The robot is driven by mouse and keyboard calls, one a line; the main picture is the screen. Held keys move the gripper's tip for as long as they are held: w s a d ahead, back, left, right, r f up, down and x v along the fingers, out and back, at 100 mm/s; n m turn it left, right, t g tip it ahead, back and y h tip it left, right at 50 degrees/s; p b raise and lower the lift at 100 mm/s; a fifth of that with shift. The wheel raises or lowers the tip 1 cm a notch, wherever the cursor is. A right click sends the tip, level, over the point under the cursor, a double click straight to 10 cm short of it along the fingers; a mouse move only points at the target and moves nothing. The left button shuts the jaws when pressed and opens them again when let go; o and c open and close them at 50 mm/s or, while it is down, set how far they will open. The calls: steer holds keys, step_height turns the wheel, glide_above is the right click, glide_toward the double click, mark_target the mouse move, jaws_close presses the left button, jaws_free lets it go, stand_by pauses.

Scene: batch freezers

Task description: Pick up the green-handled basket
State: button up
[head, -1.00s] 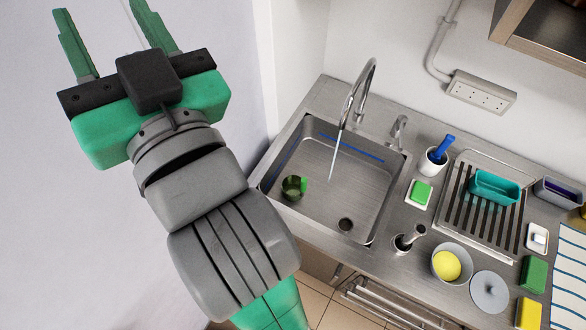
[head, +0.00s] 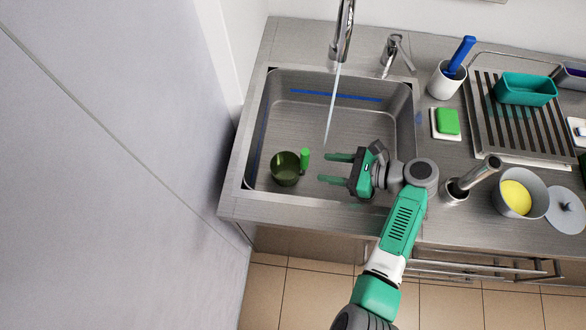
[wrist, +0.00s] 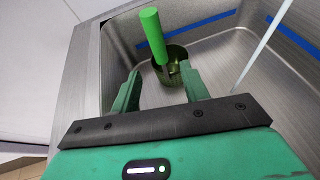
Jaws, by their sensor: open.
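The green-handled basket (head: 284,170) is a small dark round vessel in the left part of the sink (head: 318,106). Its upright green handle (head: 305,160) is on its right side in the head view. My gripper (head: 331,168) is over the sink, just right of the basket, with its two fingers apart and pointing left at the handle. In the wrist view the basket (wrist: 169,66) and its tilted green handle (wrist: 153,35) show beyond the open fingers (wrist: 160,82), with nothing between the fingertips.
Water runs from the tap (head: 343,32) into the sink behind my gripper. Right of the sink are a green sponge (head: 447,121) on a dish, a white cup (head: 446,80), a teal container (head: 525,88) on the rack and a bowl (head: 519,193). A wall stands close on the left.

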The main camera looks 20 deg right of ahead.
mark_target(304, 163)
steer(key=b+x, duration=0.1)
steer(key=x, duration=0.3)
steer(key=b+x, duration=0.1)
steer(key=x, duration=0.2)
steer(key=shift+w+a, duration=0.25)
steer(key=shift+w, duration=0.1)
jaws_close()
